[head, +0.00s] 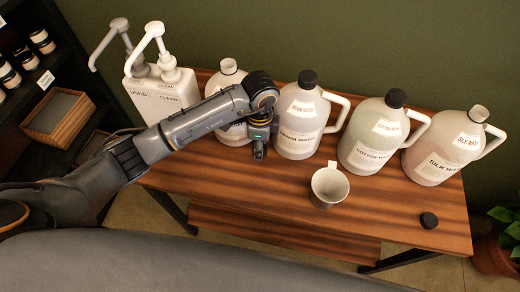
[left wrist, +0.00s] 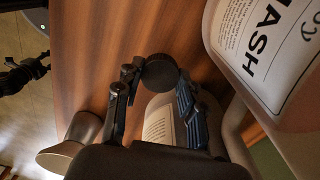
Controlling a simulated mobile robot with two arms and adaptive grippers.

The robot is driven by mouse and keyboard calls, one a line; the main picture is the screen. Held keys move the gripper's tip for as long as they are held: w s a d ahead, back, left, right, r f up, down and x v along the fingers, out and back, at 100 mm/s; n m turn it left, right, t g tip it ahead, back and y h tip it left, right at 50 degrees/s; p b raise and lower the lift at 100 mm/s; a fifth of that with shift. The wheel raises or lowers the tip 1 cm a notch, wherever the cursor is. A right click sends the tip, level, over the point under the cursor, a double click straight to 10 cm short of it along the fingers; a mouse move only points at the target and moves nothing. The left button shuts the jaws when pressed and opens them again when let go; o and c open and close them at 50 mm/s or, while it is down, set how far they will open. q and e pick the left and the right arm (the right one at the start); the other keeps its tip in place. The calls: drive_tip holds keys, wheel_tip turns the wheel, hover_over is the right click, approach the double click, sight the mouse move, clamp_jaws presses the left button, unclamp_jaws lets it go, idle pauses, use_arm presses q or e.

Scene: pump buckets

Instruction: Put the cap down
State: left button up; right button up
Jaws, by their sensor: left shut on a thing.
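My left gripper (head: 259,153) is low in front of the leftmost round jug (head: 229,132), which has no black cap on its pale neck. In the left wrist view my left gripper (left wrist: 158,82) is shut on a round black cap (left wrist: 161,71), held between its fingertips above the wooden table. In the head view this cap is hidden or too dark to tell apart from the fingers. Another black cap (head: 429,220) lies on the table's right front part. A dark part of what seems to be my right gripper (left wrist: 20,74) shows at the left wrist view's edge; its fingers are unclear.
The denim wash jug (head: 302,130) and cotton wash jug (head: 375,145) wear black caps; the silk wash jug (head: 442,150) has a pale uncapped neck. Pump containers (head: 165,98) stand at left.

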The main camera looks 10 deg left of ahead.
use_arm(q)
wheel_tip(320, 180, down, 3)
drive_tip(key=shift+w+f+p, duration=0.1)
drive_tip(key=shift+p, duration=0.5)
drive_tip(key=shift+f+b, duration=0.35)
drive_tip(key=shift+f, duration=0.1)
drive_tip(key=o, duration=1.3)
drive_tip(key=shift+r, duration=0.1)
